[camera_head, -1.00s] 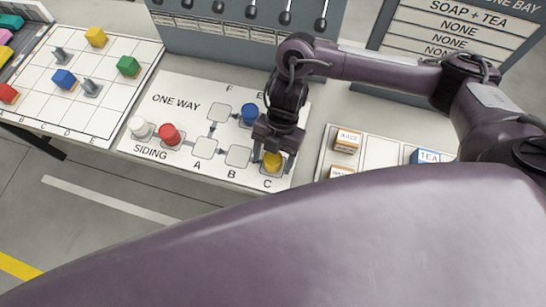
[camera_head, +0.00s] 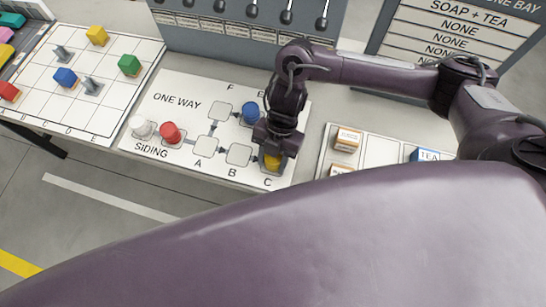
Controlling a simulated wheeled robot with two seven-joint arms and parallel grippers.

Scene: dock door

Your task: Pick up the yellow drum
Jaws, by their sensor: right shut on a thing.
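The yellow drum (camera_head: 272,162) is at the spot marked C on the white board (camera_head: 185,100), near its right front corner. My right gripper (camera_head: 273,157) is over the drum from above, shut on it, and its fingers hide part of the drum. I cannot tell whether the drum touches the board. My left gripper does not show.
A blue drum (camera_head: 250,112) stands close behind my right gripper. Squares A and B are empty. Labelled boxes (camera_head: 347,139) lie on a tray at the right.

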